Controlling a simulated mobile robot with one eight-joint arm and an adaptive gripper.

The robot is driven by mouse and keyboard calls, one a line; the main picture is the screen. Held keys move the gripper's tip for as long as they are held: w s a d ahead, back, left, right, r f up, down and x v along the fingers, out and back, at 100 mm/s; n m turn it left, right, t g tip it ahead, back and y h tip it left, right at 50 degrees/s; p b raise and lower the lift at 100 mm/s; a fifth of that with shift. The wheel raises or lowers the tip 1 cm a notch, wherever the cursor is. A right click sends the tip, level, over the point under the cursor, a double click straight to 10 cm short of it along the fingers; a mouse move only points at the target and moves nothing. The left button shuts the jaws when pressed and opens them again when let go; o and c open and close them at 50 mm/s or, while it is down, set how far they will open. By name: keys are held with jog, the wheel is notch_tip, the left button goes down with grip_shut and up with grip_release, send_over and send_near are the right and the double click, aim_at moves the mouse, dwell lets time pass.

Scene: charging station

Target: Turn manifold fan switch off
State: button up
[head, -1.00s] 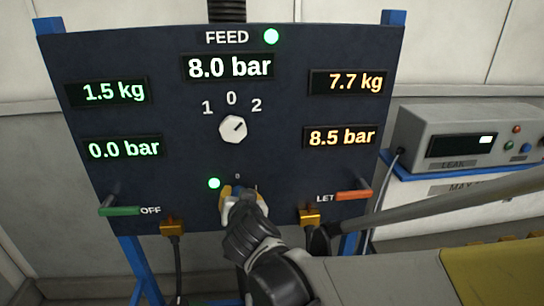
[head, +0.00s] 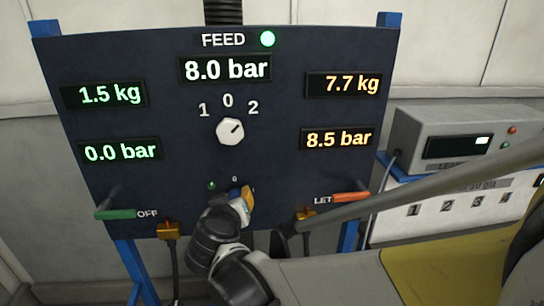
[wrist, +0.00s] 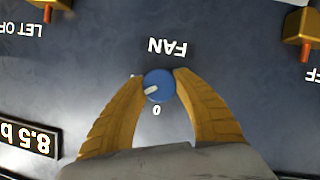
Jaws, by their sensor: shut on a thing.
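The fan switch is a round blue knob (wrist: 161,82) under the upside-down word FAN in the wrist view. Its white pointer is turned to the lower left, and a 0 mark sits just below the knob. My gripper (wrist: 160,77) has its yellow fingers on both sides of the knob and is shut on it. In the head view my gripper (head: 246,198) is at the lower middle of the dark panel (head: 180,190) and hides the knob.
A rotary selector (head: 230,131) with marks 1, 0 and 2 is above. A green lever (head: 117,214) is at left and an orange-red lever (head: 351,196) at right. Yellow connectors with cables hang at the panel's lower edge. A grey leak tester (head: 460,140) stands at right.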

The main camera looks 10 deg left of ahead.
jog(key=n+t+h+b, duration=0.1)
jog(key=n+h, duration=0.1)
jog(key=n, duration=0.2)
jog(key=shift+a+f+b, duration=0.1)
jog(key=shift+b, duration=0.25)
jog(key=n+t+h+b, duration=0.1)
jog(key=n, duration=0.1)
jog(key=n+b, duration=0.1)
jog(key=n, duration=0.1)
jog(key=shift+t+h, duration=0.4)
jog(key=o, duration=1.2)
jog(key=shift+c, duration=0.2)
